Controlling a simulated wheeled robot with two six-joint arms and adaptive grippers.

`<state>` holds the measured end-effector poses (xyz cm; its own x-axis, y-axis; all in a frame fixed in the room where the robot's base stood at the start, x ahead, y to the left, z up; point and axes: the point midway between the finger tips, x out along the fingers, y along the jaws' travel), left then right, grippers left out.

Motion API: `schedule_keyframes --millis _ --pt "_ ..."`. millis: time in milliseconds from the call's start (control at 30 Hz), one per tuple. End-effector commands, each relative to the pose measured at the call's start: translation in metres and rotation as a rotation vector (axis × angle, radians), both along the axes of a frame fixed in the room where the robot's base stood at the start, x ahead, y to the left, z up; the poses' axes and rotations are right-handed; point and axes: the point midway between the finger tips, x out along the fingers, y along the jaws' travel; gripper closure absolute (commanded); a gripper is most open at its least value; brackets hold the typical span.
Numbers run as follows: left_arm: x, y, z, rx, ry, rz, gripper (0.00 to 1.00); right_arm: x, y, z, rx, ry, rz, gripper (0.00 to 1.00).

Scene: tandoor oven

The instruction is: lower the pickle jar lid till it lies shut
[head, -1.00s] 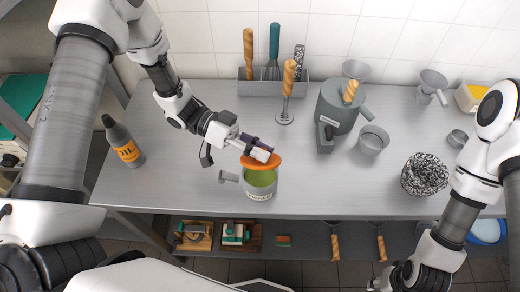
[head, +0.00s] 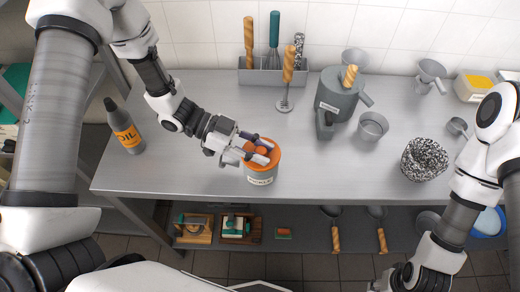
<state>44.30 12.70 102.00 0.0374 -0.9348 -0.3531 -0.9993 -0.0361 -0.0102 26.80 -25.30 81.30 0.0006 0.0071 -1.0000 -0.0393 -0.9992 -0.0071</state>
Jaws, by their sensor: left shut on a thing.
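The pickle jar (head: 259,178) stands on the steel counter near its front edge. Its label faces the front. The orange lid (head: 274,157) lies over the jar's mouth and looks about level; the green inside no longer shows. My left gripper (head: 264,153) is at the top of the lid, shut on it. The fingers hide part of the lid, including just what they grip and the left side of the rim, so a small gap there cannot be ruled out.
A dark oil bottle (head: 124,126) stands at the left of the counter (head: 330,170). The counter right of the jar is clear.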

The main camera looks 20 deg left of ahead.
Motion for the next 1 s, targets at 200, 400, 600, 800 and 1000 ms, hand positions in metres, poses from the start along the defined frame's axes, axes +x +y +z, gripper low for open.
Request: schedule_keyframes --millis 200,400,600,800,1000 --pt "0.000 0.000 -0.001 0.003 -0.006 0.000 1.00 0.000 0.000 0.000 0.000 0.000 0.000 0.60" --pt "0.000 0.000 -0.001 0.003 -0.006 -0.001 0.64 0.000 0.000 0.000 0.000 0.000 0.000 0.60" --pt "0.000 0.000 -0.001 0.003 -0.005 -0.001 0.44 0.000 0.000 0.000 0.000 0.000 0.000 0.60" --pt "0.000 0.002 0.000 0.001 -0.005 0.000 0.44 0.000 0.000 0.000 0.000 0.000 0.000 0.60" --pt "0.001 0.029 0.011 -0.002 -0.009 0.005 0.44 0.000 0.000 0.000 0.000 0.000 0.000 0.60"
